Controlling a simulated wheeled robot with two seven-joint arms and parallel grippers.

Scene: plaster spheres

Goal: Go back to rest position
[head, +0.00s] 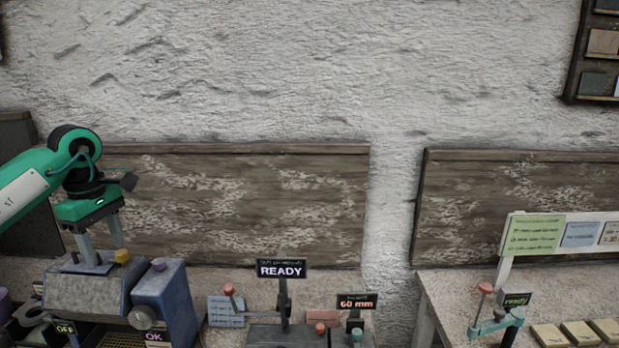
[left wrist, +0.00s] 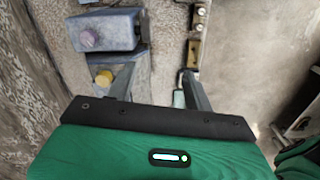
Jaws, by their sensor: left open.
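My left gripper (head: 101,252) comes in from the left on a green arm and points down. It is open, with nothing between its fingers. It hangs at the blue-grey machine (head: 164,299) at the lower left; from the head view I cannot tell if a finger touches it. In the left wrist view the two fingers of the left gripper (left wrist: 157,88) stand well apart, with bare bench surface showing between them. The blue-grey machine (left wrist: 106,32) lies just beyond the left finger.
A stand with a READY display (head: 281,269) and a 60 mm display (head: 357,301) stand on the left bench. A gap separates it from the right bench (head: 455,292), which holds a teal device (head: 497,325) and several pale blocks (head: 578,333). Wooden backboards (head: 250,205) line the wall.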

